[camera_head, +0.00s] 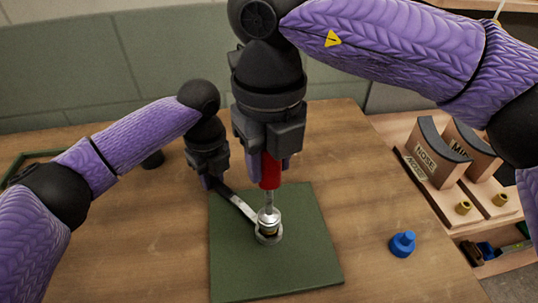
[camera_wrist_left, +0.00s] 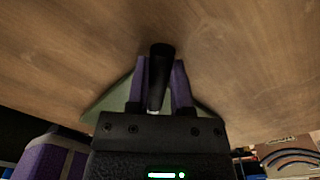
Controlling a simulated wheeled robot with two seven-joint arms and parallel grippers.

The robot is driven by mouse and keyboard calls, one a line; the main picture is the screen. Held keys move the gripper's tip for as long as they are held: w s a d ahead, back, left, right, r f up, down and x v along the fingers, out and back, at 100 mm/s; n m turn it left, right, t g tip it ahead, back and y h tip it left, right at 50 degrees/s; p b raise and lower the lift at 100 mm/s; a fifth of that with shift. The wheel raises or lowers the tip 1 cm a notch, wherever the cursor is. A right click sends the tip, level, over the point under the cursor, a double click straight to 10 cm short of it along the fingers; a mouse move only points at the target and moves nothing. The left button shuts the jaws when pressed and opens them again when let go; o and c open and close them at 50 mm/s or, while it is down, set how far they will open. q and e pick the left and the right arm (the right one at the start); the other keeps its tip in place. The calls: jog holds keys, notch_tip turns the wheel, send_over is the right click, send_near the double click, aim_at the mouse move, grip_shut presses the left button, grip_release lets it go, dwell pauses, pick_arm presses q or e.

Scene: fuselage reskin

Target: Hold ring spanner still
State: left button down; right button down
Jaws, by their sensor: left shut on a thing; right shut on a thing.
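The ring spanner (camera_head: 240,207) has a dark handle end and a bright metal shank. Its ring end sits around the fitting (camera_head: 268,227) on the green mat (camera_head: 230,268). My left gripper (camera_head: 214,180) is shut on the spanner's dark handle end, which also shows between its purple fingers in the left wrist view (camera_wrist_left: 161,58). My right gripper (camera_head: 269,162) is shut on the red handle of an upright driver (camera_head: 270,175). The driver's metal shaft runs straight down to the fitting inside the ring. The fitting's lower part is partly hidden.
A blue knobbed piece (camera_head: 403,244) stands on the wooden table (camera_head: 360,200) right of the mat. A wooden rack (camera_head: 430,192) with labelled blocks, one reading NOSE, stands at the right. A dark round object (camera_head: 153,159) stands behind my left arm. The table's front right is largely clear.

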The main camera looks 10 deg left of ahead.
jog(key=shift+f, duration=0.9)
jog(key=m, duration=1)
jog(key=shift+m, duration=0.4)
jog(key=m, duration=1.3)
jog(key=shift+n, duration=0.3)
